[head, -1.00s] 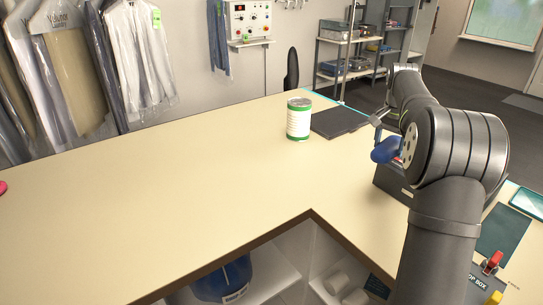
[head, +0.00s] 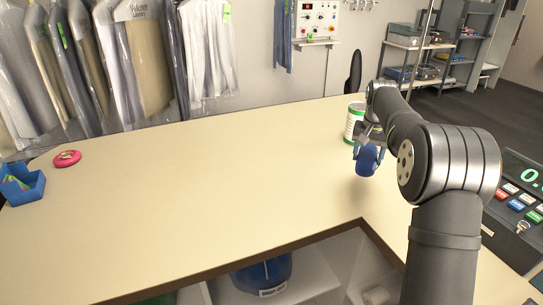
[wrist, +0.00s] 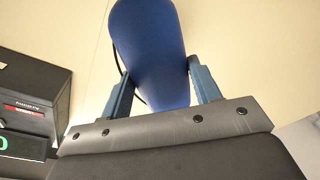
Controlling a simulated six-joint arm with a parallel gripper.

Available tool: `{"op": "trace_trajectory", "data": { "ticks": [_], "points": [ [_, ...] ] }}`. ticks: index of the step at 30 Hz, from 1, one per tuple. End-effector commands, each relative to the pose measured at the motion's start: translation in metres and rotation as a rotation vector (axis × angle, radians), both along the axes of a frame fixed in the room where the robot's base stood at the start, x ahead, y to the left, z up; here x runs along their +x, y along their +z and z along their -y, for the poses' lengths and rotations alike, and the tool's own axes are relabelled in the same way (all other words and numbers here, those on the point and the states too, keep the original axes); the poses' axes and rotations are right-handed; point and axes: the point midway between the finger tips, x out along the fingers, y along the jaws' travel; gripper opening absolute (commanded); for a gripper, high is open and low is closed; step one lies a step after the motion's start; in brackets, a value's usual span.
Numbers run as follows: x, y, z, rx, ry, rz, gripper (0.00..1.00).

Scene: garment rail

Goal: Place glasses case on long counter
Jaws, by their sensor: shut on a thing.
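The glasses case (head: 367,161) is a blue rounded case. My gripper (head: 368,143) is shut on it and holds it above the long counter (head: 220,180), near the inner corner. In the wrist view the glasses case (wrist: 150,50) sits between the two blue fingers of my gripper (wrist: 158,75), with the cream counter top behind it. The height of the case over the counter is hard to judge.
A white and green can (head: 353,122) stands on the counter just behind my gripper. A pink round item (head: 67,158) and a blue tray (head: 22,184) are at the far left. A keypad device (head: 520,205) is at right. The counter's middle is clear.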

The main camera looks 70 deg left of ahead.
Motion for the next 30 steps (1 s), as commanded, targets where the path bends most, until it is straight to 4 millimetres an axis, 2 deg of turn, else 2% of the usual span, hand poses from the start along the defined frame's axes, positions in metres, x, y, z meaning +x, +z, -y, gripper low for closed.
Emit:
{"op": "trace_trajectory", "data": {
  "ticks": [5,12,18,25,30],
  "points": [
    [-0.013,-0.018,-0.019,0.000,0.004,0.000,0.33],
    [-0.043,-0.052,-0.065,-0.001,0.003,0.000,0.33],
    [-0.059,-0.070,-0.092,0.001,0.001,0.000,0.33],
    [-0.063,-0.082,-0.098,-0.001,0.000,-0.001,0.33],
    [-0.063,-0.107,-0.097,-0.001,-0.001,-0.001,0.33]
  ]
}}
